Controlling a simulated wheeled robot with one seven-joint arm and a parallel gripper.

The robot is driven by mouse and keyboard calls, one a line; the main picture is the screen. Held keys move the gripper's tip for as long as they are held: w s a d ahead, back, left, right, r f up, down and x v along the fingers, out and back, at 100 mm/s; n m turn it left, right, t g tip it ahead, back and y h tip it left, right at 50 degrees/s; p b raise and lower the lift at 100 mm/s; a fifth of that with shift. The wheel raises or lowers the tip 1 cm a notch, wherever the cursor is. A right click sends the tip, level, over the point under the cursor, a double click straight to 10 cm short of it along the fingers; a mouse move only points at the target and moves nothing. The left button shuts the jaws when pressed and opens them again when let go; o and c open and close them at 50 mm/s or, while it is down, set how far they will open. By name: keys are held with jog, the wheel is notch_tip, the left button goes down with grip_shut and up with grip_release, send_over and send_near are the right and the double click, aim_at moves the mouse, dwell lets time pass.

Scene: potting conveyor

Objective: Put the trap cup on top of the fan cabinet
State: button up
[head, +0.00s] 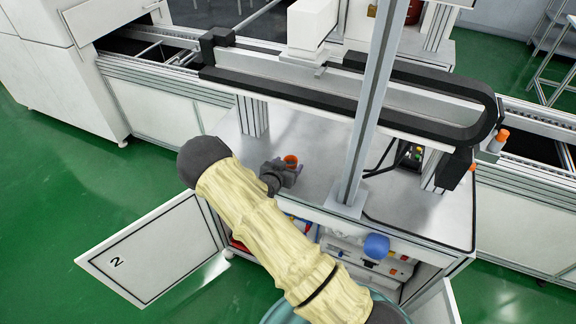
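A small orange cup-like thing (291,159), probably the trap cup, shows at the grey worktop, right at the end of my gripper (287,172). My dark gripper partly hides it. I cannot tell whether the fingers are closed on it or only beside it, or whether it touches the worktop. No part is clearly marked as the fan cabinet. The worktop (412,212) tops a cabinet whose front is open, with fittings inside.
An open door marked 2 (150,250) swings out to the left. An upright metal post (372,110) stands right of my gripper. A black cable chain (330,103) spans above the worktop.

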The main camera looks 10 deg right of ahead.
jog(key=shift+r, duration=0.1)
jog(key=shift+s+a+r, duration=0.1)
jog(key=b+v, duration=0.2)
jog(key=v, duration=0.9)
jog(key=shift+s, duration=0.3)
jog(key=shift+a, duration=0.15)
jog(key=s+d+r+n+g+y, duration=0.3)
jog(key=s+r, duration=0.3)
jog(key=s, duration=0.4)
jog(key=s+d+r+n+g+y, duration=0.3)
jog(key=s+r, duration=0.4)
jog(key=s, duration=0.4)
jog(key=shift+d+r+n+g+y, duration=0.25)
jog(key=shift+n+g+y, duration=0.35)
jog(key=shift+g+y, duration=0.4)
